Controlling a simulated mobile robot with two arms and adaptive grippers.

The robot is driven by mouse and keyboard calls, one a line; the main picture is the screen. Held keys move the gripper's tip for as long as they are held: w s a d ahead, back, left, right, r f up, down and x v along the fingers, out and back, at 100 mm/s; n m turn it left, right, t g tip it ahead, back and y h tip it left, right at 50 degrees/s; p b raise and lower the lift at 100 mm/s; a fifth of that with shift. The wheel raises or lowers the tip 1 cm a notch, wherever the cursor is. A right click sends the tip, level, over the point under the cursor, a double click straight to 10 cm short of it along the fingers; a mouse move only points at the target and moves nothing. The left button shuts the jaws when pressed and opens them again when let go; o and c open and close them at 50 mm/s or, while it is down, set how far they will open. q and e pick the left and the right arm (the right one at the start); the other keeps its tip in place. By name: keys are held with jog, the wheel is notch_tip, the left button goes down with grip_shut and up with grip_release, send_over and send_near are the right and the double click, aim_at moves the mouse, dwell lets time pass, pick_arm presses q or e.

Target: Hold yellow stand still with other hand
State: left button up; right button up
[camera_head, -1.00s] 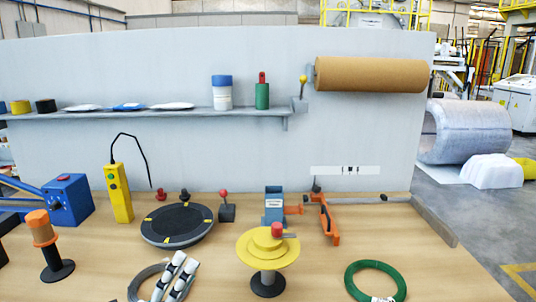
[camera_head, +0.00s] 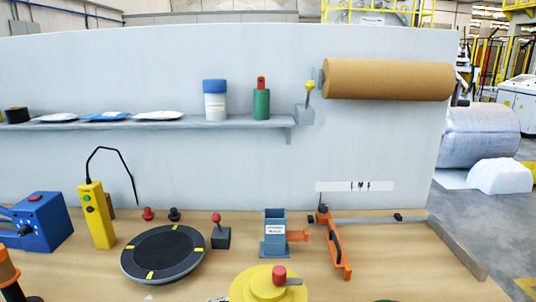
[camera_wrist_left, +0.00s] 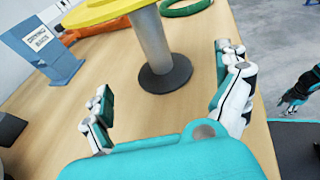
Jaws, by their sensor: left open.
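The yellow stand (camera_head: 264,286) shows in the head view at the bottom edge, with a red knob (camera_head: 279,274) on top; its lower part is cut off. In the left wrist view its yellow disc (camera_wrist_left: 98,14) is at the top, above a grey post (camera_wrist_left: 150,38) and a round black base (camera_wrist_left: 166,77) on the table. My left gripper (camera_wrist_left: 163,68) is open, with its fingers apart on either side of the post in the picture and no visible contact. My right gripper (camera_wrist_left: 298,92) is at the right edge of that view, away from the stand; its jaw state is unclear.
A black turntable (camera_head: 163,253), a blue-grey holder (camera_head: 275,233) and an orange tool (camera_head: 334,246) stand behind the stand. A green coil (camera_wrist_left: 185,6) lies on the table near it. A brown roll (camera_head: 388,79) hangs on the wall panel.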

pick_arm(q)
jog(key=x, duration=0.3)
jog(key=shift+r, duration=0.1)
jog(key=shift+b+x, duration=0.45)
jog(key=shift+x, duration=0.65)
jog(key=shift+w+d+f, duration=0.2)
jog(key=shift+d+f, duration=0.05)
jog(key=shift+w+d+f, duration=0.15)
jog(key=shift+d, duration=0.25)
jog(key=c, duration=1.5)
jog(key=shift+c, duration=0.3)
pick_arm(e)
jog(key=shift+w+a+f, duration=0.1)
jog(key=shift+w+f, duration=0.15)
jog(key=shift+w, duration=0.25)
jog(key=shift+w+a+f, duration=0.1)
jog(key=shift+w+f, duration=0.1)
jog(key=shift+w, duration=0.3)
